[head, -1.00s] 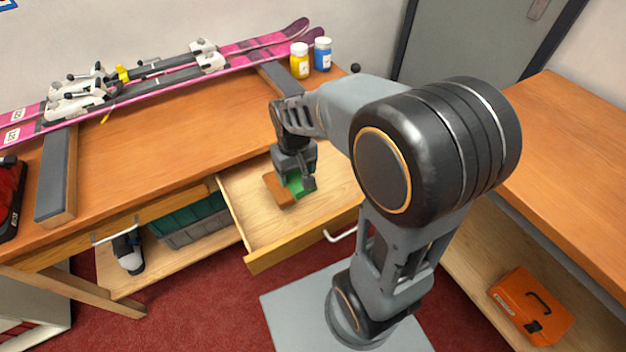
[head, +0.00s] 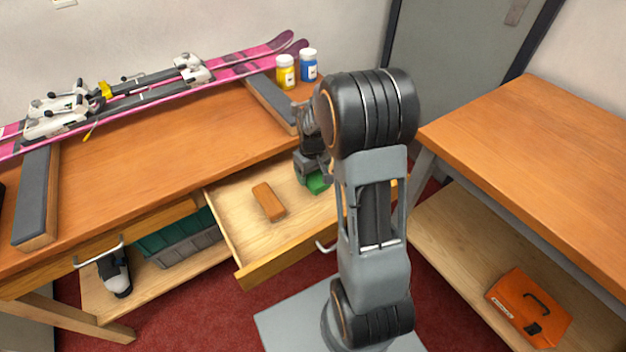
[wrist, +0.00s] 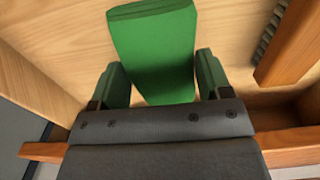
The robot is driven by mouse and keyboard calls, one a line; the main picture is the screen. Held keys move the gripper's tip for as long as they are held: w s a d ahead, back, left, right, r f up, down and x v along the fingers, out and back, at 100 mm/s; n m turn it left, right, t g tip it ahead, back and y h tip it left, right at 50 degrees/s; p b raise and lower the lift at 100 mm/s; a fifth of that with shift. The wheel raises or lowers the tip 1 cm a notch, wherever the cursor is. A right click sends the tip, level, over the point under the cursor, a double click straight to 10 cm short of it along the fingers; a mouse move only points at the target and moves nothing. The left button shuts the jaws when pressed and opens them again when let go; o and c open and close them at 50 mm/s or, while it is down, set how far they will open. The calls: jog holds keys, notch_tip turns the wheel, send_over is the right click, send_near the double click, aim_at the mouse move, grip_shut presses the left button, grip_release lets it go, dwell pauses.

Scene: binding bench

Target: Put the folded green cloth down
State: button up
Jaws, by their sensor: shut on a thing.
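The folded green cloth (head: 317,184) is in my gripper (head: 314,172), over the right part of the open drawer (head: 262,246). In the wrist view the cloth (wrist: 153,50) is a flat green slab between the two fingers of my gripper (wrist: 162,85), with pale drawer wood behind it. My gripper is shut on the cloth. My forearm partly hides the drawer's right side. I cannot tell whether the cloth touches the drawer floor.
A brown block (head: 268,202) lies in the drawer left of the cloth; in the wrist view a brown piece with grey bristles (wrist: 290,42) is at upper right. Pink skis (head: 230,65), a yellow jar (head: 286,72) and a blue jar (head: 308,65) stand on the bench. Drawer floor between block and cloth is clear.

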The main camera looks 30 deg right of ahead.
aim_at(313, 174)
jog(key=shift+d+f, duration=0.15)
jog(key=shift+f, duration=1.55)
jog(key=shift+f+b, duration=0.1)
jog(key=shift+b, duration=0.2)
jog(key=shift+f, duration=0.15)
jog(key=o, duration=0.8)
jog(key=shift+o, duration=0.2)
